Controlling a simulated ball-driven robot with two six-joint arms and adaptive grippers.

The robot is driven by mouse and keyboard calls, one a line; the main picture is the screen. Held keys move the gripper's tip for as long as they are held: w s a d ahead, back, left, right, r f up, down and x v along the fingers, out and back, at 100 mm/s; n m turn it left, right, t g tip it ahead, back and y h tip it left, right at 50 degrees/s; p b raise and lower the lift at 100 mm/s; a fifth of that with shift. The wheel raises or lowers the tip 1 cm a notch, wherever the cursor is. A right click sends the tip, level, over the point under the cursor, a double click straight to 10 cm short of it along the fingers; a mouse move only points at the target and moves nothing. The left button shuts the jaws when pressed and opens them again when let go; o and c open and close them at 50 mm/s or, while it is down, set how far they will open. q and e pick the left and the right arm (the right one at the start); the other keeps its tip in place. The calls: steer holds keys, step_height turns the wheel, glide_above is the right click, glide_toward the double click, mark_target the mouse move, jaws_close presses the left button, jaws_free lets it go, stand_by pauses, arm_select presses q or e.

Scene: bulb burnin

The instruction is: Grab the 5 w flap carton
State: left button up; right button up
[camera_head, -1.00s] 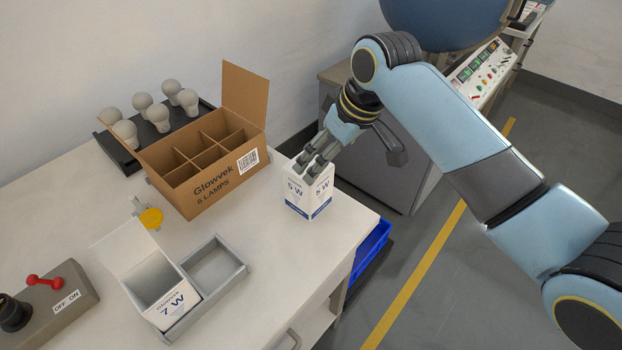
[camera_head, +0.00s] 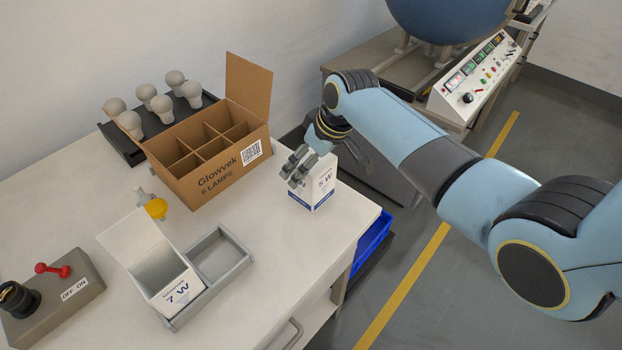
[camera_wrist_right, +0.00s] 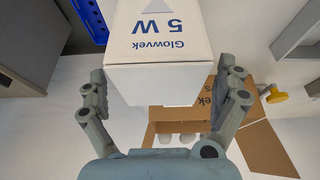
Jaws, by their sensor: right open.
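The 5 W carton (camera_head: 315,190), white with blue print, stands upright near the right edge of the table. It also shows in the right wrist view (camera_wrist_right: 158,45). My right gripper (camera_head: 296,166) is at the carton's left side in the head view, hiding part of it. In the right wrist view the open fingers (camera_wrist_right: 165,90) lie on either side of the carton's near end. The left-hand finger looks close to it, with a clear gap at the right-hand one; contact cannot be told. My left gripper is not in view.
A divided brown Glowvek box (camera_head: 212,178) stands behind, with a bulb rack (camera_head: 122,148) beyond it. A 7 W carton (camera_head: 178,293) sits in a grey two-bay tray (camera_head: 243,266).

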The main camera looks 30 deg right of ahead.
steer(key=c, duration=1)
steer(key=shift+r, duration=0.1)
